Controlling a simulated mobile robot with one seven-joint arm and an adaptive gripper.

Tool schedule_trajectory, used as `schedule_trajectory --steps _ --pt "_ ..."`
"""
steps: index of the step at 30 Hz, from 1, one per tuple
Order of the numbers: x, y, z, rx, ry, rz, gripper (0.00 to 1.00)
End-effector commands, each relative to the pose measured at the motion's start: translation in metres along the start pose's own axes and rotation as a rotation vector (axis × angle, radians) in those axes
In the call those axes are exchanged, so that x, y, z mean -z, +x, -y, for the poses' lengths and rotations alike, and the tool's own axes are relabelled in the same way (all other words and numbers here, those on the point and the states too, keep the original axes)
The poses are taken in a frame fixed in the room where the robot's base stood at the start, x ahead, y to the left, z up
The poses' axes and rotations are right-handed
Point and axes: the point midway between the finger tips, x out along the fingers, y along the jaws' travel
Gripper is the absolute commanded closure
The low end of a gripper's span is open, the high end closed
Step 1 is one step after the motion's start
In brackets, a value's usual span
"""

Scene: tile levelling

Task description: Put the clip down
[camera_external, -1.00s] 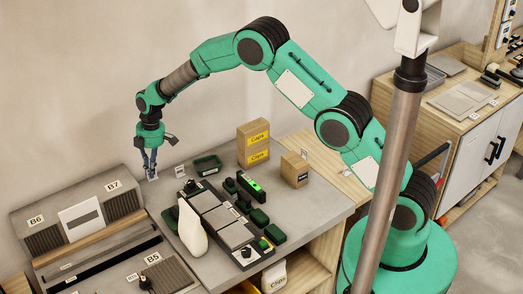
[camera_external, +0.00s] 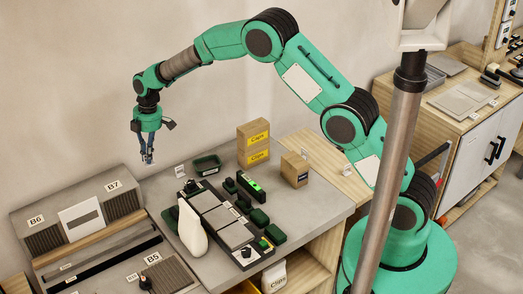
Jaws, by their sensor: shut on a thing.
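My gripper (camera_external: 147,158) hangs pointing down in the air above the back left part of the grey worktop (camera_external: 320,205). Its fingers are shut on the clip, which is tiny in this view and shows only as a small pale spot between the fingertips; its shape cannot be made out. The fingertips look clear of the worktop. A dark green open tray (camera_external: 207,165) stands on the worktop to the right of the gripper. Boxes marked Caps (camera_external: 253,133) and Clips (camera_external: 255,157) are stacked farther right.
A long dark rack with grey tiles (camera_external: 222,217) and a white rounded object (camera_external: 192,229) stand in the worktop's middle. A small brown box (camera_external: 294,169) is at right. Grey stepped blocks labelled B6 and B7 (camera_external: 122,203) border the left. Bare worktop lies around the tray.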

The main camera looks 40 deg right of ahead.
Motion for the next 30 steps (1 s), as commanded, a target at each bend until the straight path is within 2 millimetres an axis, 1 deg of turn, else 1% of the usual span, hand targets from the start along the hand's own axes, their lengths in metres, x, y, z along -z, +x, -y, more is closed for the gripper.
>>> schedule_trajectory --steps 1,6,7,9,14,17,18,20,25,26,27,29,30 --pt "0.002 -0.012 0.000 -0.001 0.000 -0.001 1.00" --pt "0.007 -0.044 0.000 -0.002 -0.001 0.000 1.00" --pt "0.005 -0.048 -0.001 -0.001 0.003 0.001 1.00" --pt "-0.011 -0.048 -0.004 -0.003 0.030 0.003 1.00" --pt "-0.046 -0.056 -0.011 -0.013 0.094 0.004 1.00" --pt "-0.073 -0.063 -0.015 -0.021 0.145 0.004 1.00" --pt "-0.087 -0.066 -0.018 -0.025 0.171 0.005 1.00" --pt "-0.109 -0.070 -0.019 -0.031 0.211 0.006 1.00" --pt "-0.177 -0.085 -0.022 -0.051 0.339 0.008 1.00" --pt "-0.189 -0.087 -0.021 -0.054 0.362 0.008 1.00" --pt "-0.206 -0.090 -0.020 -0.058 0.394 0.009 1.00" --pt "-0.230 -0.095 -0.018 -0.065 0.440 0.009 1.00" --pt "-0.246 -0.098 -0.016 -0.070 0.472 0.010 1.00"
